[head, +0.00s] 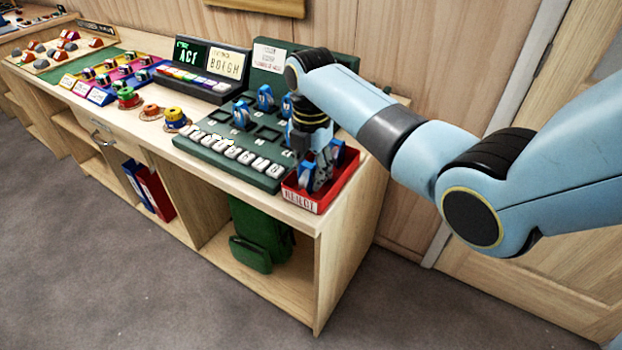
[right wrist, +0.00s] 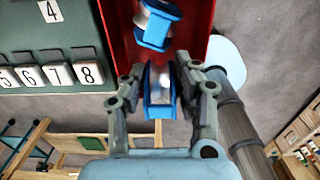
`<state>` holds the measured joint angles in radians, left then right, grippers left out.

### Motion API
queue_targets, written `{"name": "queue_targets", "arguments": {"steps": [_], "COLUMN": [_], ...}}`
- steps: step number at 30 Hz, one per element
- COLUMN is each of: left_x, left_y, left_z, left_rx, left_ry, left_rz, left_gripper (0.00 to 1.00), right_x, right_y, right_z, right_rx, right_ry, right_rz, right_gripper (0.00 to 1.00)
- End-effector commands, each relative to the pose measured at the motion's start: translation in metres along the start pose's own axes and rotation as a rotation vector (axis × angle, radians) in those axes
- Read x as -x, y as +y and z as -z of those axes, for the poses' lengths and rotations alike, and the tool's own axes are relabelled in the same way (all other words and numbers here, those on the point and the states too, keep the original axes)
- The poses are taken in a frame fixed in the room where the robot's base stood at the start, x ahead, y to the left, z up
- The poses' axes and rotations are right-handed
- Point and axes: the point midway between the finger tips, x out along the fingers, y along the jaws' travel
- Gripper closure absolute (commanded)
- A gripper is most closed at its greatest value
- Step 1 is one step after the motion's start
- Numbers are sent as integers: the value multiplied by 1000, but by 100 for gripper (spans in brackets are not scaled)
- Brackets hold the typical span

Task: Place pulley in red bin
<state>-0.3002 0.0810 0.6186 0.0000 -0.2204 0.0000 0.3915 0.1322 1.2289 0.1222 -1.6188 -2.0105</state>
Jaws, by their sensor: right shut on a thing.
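The red bin (head: 322,203), with a white label on its front, stands at the right end of the table. It also shows in the right wrist view (right wrist: 118,35). My right gripper (head: 315,182) points down at the bin and is shut on a blue and grey pulley (right wrist: 158,88). This pulley is at the near end of the bin; I cannot tell whether it touches the floor. Another blue pulley (right wrist: 157,25) lies in the bin, beyond the held one. My left gripper is not in view.
A green board (head: 225,150) with numbered white tiles and several blue pulleys (head: 265,97) lies left of the bin. Two displays (head: 228,65), coloured trays and orange and yellow round items stand farther left. The table's front edge is close to the bin.

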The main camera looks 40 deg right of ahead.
Motion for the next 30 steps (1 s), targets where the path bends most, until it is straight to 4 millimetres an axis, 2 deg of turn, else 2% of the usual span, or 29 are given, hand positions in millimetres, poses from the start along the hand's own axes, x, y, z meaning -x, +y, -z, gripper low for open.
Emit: {"name": "queue_targets", "arguments": {"steps": [3,5,16,17,18,26,30], "left_x": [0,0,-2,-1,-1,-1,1], "left_y": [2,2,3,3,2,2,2], "left_z": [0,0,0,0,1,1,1], "left_rx": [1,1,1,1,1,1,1], "left_ry": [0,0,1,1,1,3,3], "left_rz": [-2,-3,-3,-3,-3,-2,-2], "left_gripper": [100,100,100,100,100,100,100], "right_x": [-17,-21,-25,-24,-24,-24,-14], "right_y": [0,0,0,0,0,0,0], "right_z": [0,0,1,1,1,1,0], "right_rx": [0,1,1,1,1,1,0], "right_ry": [1,0,0,0,0,0,-1], "right_rz": [2,0,0,0,0,0,-2], "right_gripper": [100,100,100,66,61,60,60]}}
